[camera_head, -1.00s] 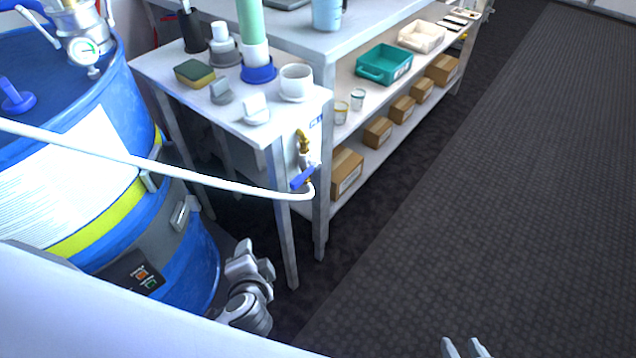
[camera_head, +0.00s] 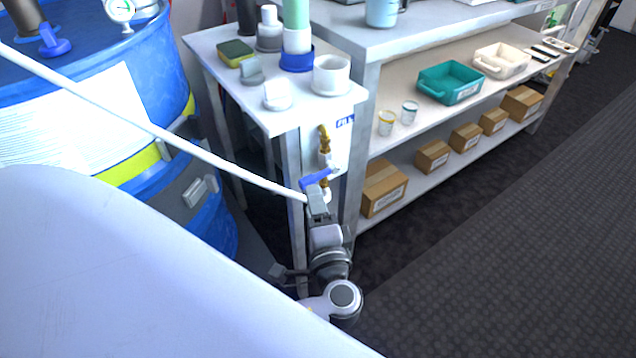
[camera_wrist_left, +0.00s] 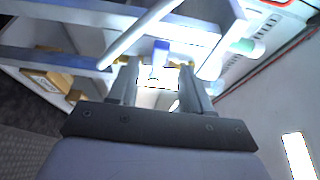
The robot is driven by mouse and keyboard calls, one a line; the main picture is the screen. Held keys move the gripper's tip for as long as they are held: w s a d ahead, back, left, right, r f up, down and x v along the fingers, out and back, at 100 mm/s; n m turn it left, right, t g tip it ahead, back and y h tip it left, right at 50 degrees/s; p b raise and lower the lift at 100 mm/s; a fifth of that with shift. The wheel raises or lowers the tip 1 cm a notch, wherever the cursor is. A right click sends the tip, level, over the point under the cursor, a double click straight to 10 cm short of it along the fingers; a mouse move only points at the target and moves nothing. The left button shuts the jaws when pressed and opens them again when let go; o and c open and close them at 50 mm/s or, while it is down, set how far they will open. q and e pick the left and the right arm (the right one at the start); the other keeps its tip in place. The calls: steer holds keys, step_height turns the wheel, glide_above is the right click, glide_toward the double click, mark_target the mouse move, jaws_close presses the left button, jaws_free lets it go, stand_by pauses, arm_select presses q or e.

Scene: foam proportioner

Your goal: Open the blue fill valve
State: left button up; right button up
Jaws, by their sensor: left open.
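The blue fill valve handle (camera_head: 318,178) sits on brass pipework (camera_head: 324,137) at the front of the small white stand, below a "FILL" label (camera_head: 345,122). The handle slants up to the right. My left gripper (camera_head: 317,197) is just below the handle, with its fingertips close to it; contact cannot be told. In the left wrist view its two fingers (camera_wrist_left: 159,72) are apart, and a blue part (camera_wrist_left: 161,46), likely the handle, shows beyond and between the tips. My right gripper is out of view.
A white hose (camera_head: 170,135) runs from the left to the valve, close by my left gripper. A blue drum (camera_head: 215,222) stands left. The white stand (camera_head: 205,45) holds a sponge and cups. A shelf bench (camera_head: 385,55) with boxes extends right; dark floor (camera_head: 500,230) is clear.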

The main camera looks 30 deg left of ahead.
mark_target(307, 179)
arm_select(q)
steer(key=x, duration=0.7)
steer(key=shift+s, duration=0.1)
jaws_close()
